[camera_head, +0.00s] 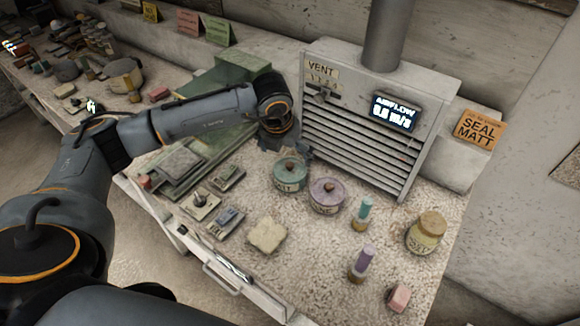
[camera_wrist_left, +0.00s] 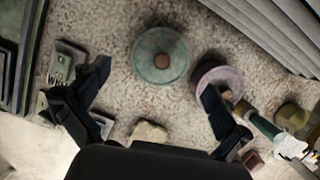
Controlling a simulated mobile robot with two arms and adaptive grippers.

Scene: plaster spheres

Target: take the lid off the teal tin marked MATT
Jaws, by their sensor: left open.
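The teal tin (camera_head: 289,178) stands on the speckled bench top in front of the vent unit, with its round lid on and a brown knob on top. Its label is too small to read surely. In the left wrist view the teal lid (camera_wrist_left: 150,68) lies ahead of the fingertips, between their lines. My left gripper (camera_head: 290,150) is behind the tin in the head view, its fingers partly hidden by the wrist. In the left wrist view my left gripper (camera_wrist_left: 155,100) is open and empty, fingers wide apart. My right gripper is out of view.
A purple lidded tin (camera_head: 327,194) stands close right of the teal tin; one left finger shows against it in the wrist view. The louvred vent unit (camera_head: 355,150) rises behind. A sponge-like block (camera_head: 267,235), two brushes and a yellow jar (camera_head: 426,234) stand nearby.

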